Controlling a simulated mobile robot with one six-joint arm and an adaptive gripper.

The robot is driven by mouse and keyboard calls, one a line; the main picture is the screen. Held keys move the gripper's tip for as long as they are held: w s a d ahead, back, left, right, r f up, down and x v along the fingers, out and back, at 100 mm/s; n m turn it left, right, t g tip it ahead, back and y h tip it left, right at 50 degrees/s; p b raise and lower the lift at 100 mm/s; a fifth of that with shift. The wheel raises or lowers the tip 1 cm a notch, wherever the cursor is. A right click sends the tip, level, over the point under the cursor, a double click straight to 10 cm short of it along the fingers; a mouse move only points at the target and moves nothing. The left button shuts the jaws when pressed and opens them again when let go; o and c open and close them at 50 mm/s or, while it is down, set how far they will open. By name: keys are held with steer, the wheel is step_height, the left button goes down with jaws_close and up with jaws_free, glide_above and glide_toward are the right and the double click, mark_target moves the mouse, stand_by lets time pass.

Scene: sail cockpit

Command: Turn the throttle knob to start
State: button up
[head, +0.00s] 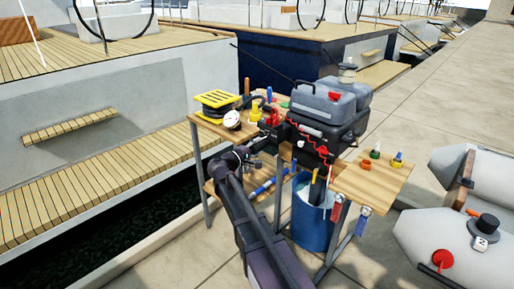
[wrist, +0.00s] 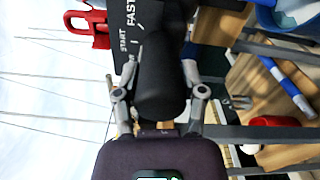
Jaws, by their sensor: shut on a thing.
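The throttle knob (wrist: 160,78) is a thick black cylinder in the middle of the wrist view. It stands out from a black plate (wrist: 150,16) with the white words START and FAST. My gripper (wrist: 160,62) has one finger on each side of the knob and is shut on it. I cannot tell which mark the knob points to. In the head view, my gripper (head: 264,143) is at the left side of the grey and black outboard motor (head: 324,112). The knob is too small or hidden there to make out.
The motor stands at a wooden bench (head: 372,180) with small coloured parts. A yellow reel (head: 219,98) lies on the left part. A blue bucket (head: 311,215) stands below. A red piece (wrist: 99,28) is near the plate. A grey inflatable boat (head: 450,240) lies at right.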

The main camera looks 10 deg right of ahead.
steer(key=shift+w+d+m, duration=0.1)
steer(key=shift+m, duration=0.4)
steer(key=o, duration=1.2)
steer(key=shift+c, duration=0.2)
steer(key=v, duration=1.2)
